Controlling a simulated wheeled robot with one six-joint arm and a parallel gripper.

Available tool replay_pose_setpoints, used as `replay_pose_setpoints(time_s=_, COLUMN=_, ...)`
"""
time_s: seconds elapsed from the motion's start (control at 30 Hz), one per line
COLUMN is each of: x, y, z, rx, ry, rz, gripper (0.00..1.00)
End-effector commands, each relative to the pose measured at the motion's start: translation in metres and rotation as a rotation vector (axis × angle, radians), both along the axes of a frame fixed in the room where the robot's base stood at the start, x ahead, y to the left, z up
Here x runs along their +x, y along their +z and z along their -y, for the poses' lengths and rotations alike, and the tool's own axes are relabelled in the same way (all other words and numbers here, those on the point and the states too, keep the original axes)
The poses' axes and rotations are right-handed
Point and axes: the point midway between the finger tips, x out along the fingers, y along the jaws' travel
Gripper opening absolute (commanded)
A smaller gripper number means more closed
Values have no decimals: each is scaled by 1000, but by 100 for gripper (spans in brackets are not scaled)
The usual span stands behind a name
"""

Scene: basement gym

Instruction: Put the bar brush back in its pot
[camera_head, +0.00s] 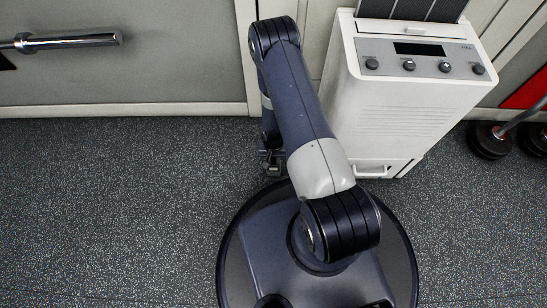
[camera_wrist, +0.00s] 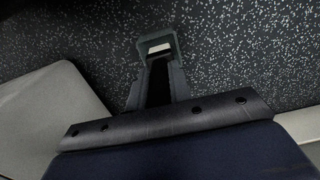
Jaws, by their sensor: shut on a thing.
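My gripper (camera_head: 272,165) hangs low beyond my base, beside the white console unit, with its tip small and partly hidden by my arm in the head view. In the wrist view my gripper (camera_wrist: 158,45) has its two grey fingers closed around a small pale piece (camera_wrist: 160,49). I take this to be part of the bar brush; the rest of it is hidden and its bristles do not show. Dark speckled floor is behind the fingertips. I cannot make out the pot in either view.
The white console unit (camera_head: 400,105) with knobs and a display stands just right of my arm. A metal bar end (camera_head: 70,40) juts in at upper left before a grey wall panel (camera_head: 160,75). Dark round weights (camera_head: 490,140) lie at right. The floor (camera_head: 110,210) at left is clear.

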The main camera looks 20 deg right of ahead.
Motion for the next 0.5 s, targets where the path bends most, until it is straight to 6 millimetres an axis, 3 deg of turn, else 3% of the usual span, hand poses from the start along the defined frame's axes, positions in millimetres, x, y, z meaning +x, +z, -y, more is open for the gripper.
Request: replay_pose_setpoints(time_s=0.5, x=0, y=-17, z=0, rx=0, ry=0, rz=0, gripper=0)
